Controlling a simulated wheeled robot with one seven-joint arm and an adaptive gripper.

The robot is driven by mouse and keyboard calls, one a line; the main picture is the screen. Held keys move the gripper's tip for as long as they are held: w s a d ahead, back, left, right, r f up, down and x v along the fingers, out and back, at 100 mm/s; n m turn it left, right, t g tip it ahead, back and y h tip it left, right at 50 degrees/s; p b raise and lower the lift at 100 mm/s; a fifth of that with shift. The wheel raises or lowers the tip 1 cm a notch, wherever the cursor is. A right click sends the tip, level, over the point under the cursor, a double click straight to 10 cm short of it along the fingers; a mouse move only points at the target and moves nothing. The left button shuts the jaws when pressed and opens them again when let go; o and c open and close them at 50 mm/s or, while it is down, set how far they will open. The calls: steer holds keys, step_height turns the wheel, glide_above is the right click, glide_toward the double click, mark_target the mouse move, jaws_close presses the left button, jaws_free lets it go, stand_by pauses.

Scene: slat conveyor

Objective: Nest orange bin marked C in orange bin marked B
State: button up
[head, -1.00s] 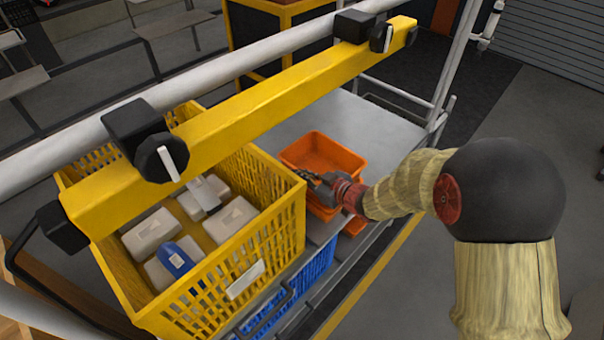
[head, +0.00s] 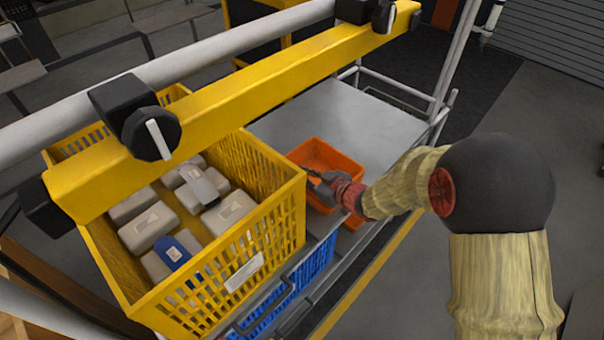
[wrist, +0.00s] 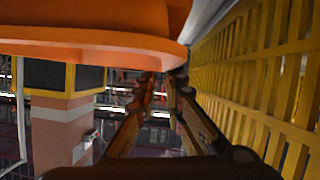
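An orange bin (head: 328,153) sits at the near edge of the grey table, right of the yellow crate, open side up. More orange (head: 352,222) shows below and in front of it, apparently a second bin, mostly hidden by the upper bin and my arm. I cannot read a letter on either. My gripper (head: 316,183) is at the upper bin's near left side. In the wrist view an orange rim (wrist: 100,50) fills the top, and my fingers (wrist: 160,85) close in on its edge. Whether the upper bin rests fully inside the lower one is hidden.
A yellow slatted crate (head: 275,225) with several pale packages and a blue-marked one stands close on the left. A yellow beam (head: 240,95) crosses above it. A blue crate (head: 315,265) is below the table edge. The grey table top (head: 350,110) behind the bin is clear.

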steer(key=o, duration=0.3)
steer(key=v, duration=1.2)
stand_by(0.5)
